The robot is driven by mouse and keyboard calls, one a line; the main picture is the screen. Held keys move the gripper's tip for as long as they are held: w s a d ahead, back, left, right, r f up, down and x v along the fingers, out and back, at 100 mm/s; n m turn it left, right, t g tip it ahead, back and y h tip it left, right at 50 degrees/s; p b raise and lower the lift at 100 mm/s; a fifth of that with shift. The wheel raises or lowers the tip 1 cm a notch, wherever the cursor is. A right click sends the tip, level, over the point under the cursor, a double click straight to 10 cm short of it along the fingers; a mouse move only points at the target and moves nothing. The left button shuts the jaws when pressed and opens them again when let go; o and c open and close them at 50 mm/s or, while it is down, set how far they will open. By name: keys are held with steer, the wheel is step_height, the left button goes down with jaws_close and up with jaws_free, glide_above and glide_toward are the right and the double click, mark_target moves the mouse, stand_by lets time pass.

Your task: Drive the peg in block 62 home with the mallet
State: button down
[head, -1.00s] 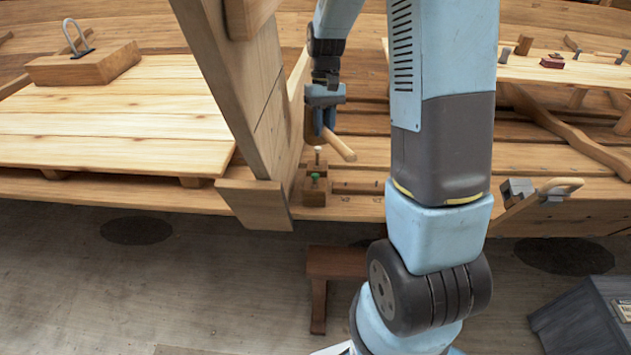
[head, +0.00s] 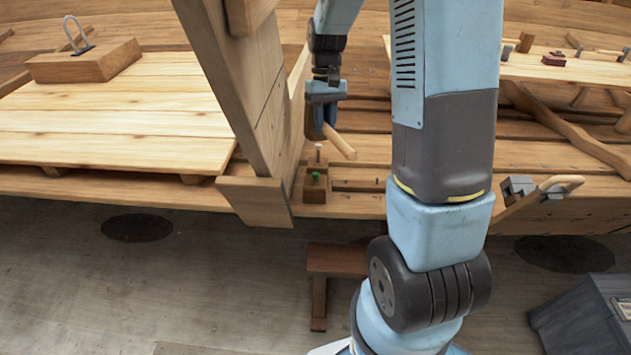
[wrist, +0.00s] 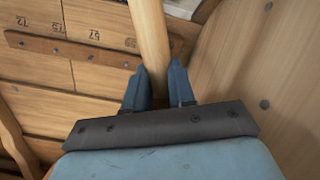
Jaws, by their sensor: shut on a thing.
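My gripper (head: 325,108) is shut on the wooden handle of the mallet (head: 341,145). The handle slants down to the right in the head view and crosses between the fingers in the wrist view (wrist: 150,45). The mallet's darker head is mostly hidden behind the gripper. Below stands a small wooden block (head: 314,191) with a green-topped peg (head: 315,176) low against its top. A pale-topped peg (head: 318,148) stands taller just behind it. The mallet is above the pegs, apart from the green one. I cannot read any block's number in the head view.
A thick slanting timber (head: 262,110) stands close to the left of the blocks. Planking with stencilled numbers (wrist: 94,34) shows in the wrist view. A wooden block with a shackle (head: 85,62) lies at left. Tools lie on a bench (head: 520,65) at right.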

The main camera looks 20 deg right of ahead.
steer(key=shift+f, duration=0.15)
steer(key=shift+w+a+f+g, duration=0.1)
steer(key=shift+f+g, duration=0.6)
steer(key=shift+f, duration=0.3)
steer(key=shift+f, duration=0.15)
steer(key=x, duration=0.5)
steer(key=w+x, duration=0.1)
steer(key=x, duration=0.2)
steer(key=shift+f, duration=0.5)
steer(key=v, duration=0.3)
steer(key=s+v, duration=0.1)
steer(key=v, duration=0.2)
steer(key=s+r+v, duration=0.1)
steer(key=v, duration=0.2)
steer(key=shift+w+f, duration=0.4)
steer(key=shift+s+r, duration=0.15)
